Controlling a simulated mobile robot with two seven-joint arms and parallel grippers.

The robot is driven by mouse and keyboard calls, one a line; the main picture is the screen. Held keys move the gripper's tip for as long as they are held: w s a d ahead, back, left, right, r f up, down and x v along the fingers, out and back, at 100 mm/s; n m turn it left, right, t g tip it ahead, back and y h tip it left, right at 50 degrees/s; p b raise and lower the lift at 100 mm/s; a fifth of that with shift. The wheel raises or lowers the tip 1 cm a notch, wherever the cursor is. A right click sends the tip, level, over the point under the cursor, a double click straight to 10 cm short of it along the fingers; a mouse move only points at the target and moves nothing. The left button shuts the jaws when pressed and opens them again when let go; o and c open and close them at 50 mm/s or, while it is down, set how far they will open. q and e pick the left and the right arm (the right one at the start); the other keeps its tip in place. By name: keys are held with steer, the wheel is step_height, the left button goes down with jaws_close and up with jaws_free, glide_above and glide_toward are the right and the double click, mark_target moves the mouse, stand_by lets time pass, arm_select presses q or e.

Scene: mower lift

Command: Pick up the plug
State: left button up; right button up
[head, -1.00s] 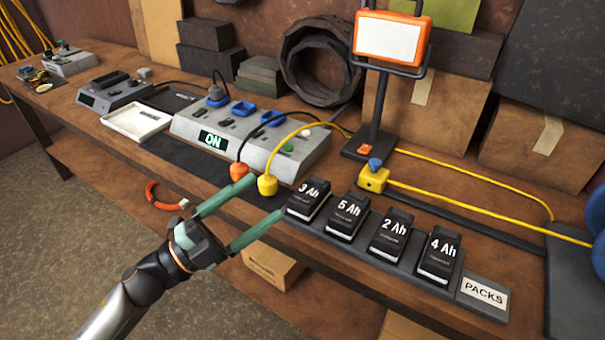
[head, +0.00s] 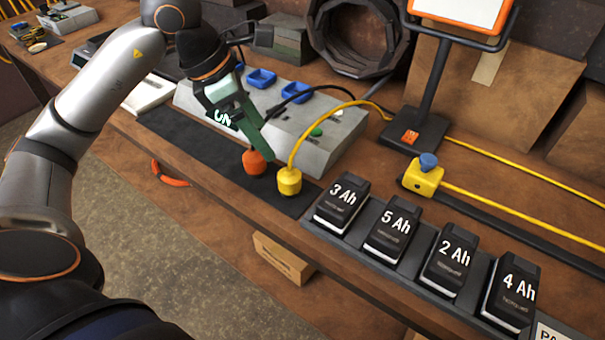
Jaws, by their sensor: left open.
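Two plugs stand on the dark mat (head: 190,145) at the front of the bench. One is an orange plug (head: 253,163) with a black cord, the other a yellow plug (head: 289,181) with a yellow cord. My left gripper (head: 262,148) points down, its green fingers just above and behind the orange plug, left of the yellow one. It is open; the fingers overlap in this view, so contact with the plug cannot be told. My right gripper is not in view.
A grey power unit (head: 313,150) with blue sockets stands behind the plugs, partly hidden by my left arm. Battery packs (head: 390,232) sit in a rack at the right. A yellow block (head: 423,177) with a blue knob and a lamp stand (head: 415,132) are behind them.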

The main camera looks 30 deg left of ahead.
mark_target(288, 174)
arm_select(q)
steer(key=x, duration=0.7)
steer(key=shift+s, duration=0.1)
steer(key=x, duration=0.5)
steer(key=shift+s+d+f, duration=0.15)
steer(key=shift+s+f, duration=0.05)
jaws_close()
